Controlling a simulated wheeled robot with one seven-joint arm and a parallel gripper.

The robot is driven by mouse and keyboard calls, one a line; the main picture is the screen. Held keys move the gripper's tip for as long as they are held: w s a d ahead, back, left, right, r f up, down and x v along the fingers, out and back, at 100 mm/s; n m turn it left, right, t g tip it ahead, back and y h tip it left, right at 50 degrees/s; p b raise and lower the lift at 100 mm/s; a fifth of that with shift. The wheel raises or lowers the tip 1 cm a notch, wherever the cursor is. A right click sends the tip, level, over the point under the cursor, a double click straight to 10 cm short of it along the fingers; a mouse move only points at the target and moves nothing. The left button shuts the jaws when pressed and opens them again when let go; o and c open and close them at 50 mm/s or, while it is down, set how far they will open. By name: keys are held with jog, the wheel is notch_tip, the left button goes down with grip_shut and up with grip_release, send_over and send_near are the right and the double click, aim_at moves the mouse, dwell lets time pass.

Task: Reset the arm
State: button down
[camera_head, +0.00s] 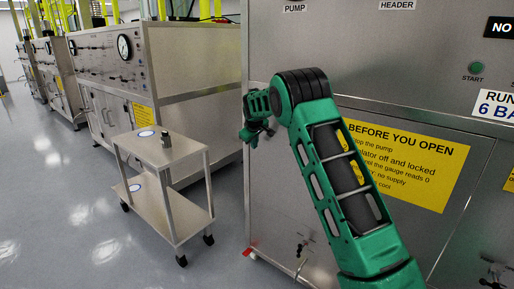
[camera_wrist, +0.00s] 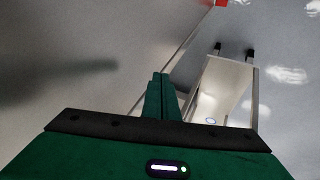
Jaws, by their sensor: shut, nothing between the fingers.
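My green arm crosses the right half of the head view, its dark elbow in front of the steel panel. My gripper (camera_head: 249,136) shows small and partly hidden beyond the elbow, near the panel's left edge. In the wrist view my gripper (camera_wrist: 160,77) is shut, its two green fingers together with nothing between them.
A steel cabinet (camera_head: 470,130) with a yellow warning sign (camera_head: 435,165) stands close behind my arm. Grey floor (camera_head: 60,220) is clear at lower left.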

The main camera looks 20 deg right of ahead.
jog(key=v, duration=0.9)
jog(key=s+d+r+m+g, duration=0.15)
jog(key=s+d, duration=0.25)
jog(key=s, duration=0.6)
jog(key=s+d+r+m+g, duration=0.1)
jog(key=s+d+m, duration=0.2)
jog(key=s, duration=0.8)
jog(key=s+d+r+m+g, duration=0.15)
jog(key=s+d, duration=0.25)
jog(key=s, duration=0.6)
jog(key=s+a+f+m+g+y, duration=0.1)
jog(key=s+f, duration=0.1)
jog(key=s, duration=0.9)
jog(key=s+a+f+m+g+y, duration=0.1)
jog(key=s+a+f+m, duration=0.1)
jog(key=s, duration=0.9)
jog(key=s+a+f+m, duration=0.2)
jog(key=s+f, duration=0.1)
jog(key=s, duration=0.8)
jog(key=shift+s+g+y, duration=0.4)
jog(key=shift+a, duration=0.15)
